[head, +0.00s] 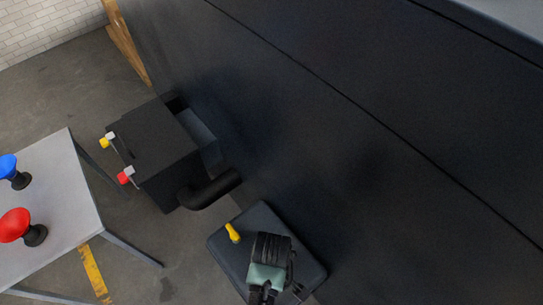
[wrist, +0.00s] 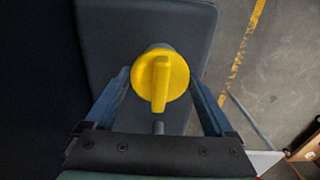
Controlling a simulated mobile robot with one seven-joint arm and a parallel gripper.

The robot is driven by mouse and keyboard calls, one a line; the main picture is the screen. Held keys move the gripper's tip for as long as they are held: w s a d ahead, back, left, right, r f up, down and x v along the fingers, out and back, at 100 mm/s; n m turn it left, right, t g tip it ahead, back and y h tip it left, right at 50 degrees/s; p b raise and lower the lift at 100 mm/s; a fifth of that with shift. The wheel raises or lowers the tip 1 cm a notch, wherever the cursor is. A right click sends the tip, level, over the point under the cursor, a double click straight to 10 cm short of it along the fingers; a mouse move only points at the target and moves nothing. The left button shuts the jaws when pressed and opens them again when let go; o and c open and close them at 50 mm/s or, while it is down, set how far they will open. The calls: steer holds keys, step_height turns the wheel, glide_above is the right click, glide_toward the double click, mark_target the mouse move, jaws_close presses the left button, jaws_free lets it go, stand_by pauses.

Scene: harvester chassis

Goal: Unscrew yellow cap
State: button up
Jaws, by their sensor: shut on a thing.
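The yellow cap (wrist: 162,78) is round with a raised straight grip bar across its middle. It sits on a dark tank (wrist: 105,25) in the wrist view. My gripper (wrist: 159,85) is shut on the yellow cap, with one blue-grey finger on each side of it. In the head view, a yellow piece (head: 233,233) shows near the upper left part of the tank top (head: 222,247), beside my wrist. My fingers are hidden there by the wrist. The thread under the cap is hidden.
The large dark chassis wall (head: 330,130) rises beside the tank. A black box (head: 155,145) with red and yellow knobs and a black pipe (head: 210,190) stand above the tank in the head view. A grey table (head: 60,200) with blue and red knobs is at left.

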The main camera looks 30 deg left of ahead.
steer(key=shift+r+n+p, duration=0.2)
steer(key=shift+n+p, duration=0.4)
steer(key=shift+n, duration=0.4)
steer(key=n+p, duration=0.1)
steer(key=n, duration=0.1)
steer(key=shift+n, duration=0.3)
steer(key=n+p, duration=0.2)
steer(key=n, duration=0.4)
steer(key=shift+n, duration=0.3)
steer(key=n+p, duration=0.1)
steer(key=n, duration=0.4)
steer(key=n+p, duration=0.1)
steer(key=n, duration=0.4)
steer(key=shift+f, duration=0.15)
steer(key=shift+r, duration=2.2)
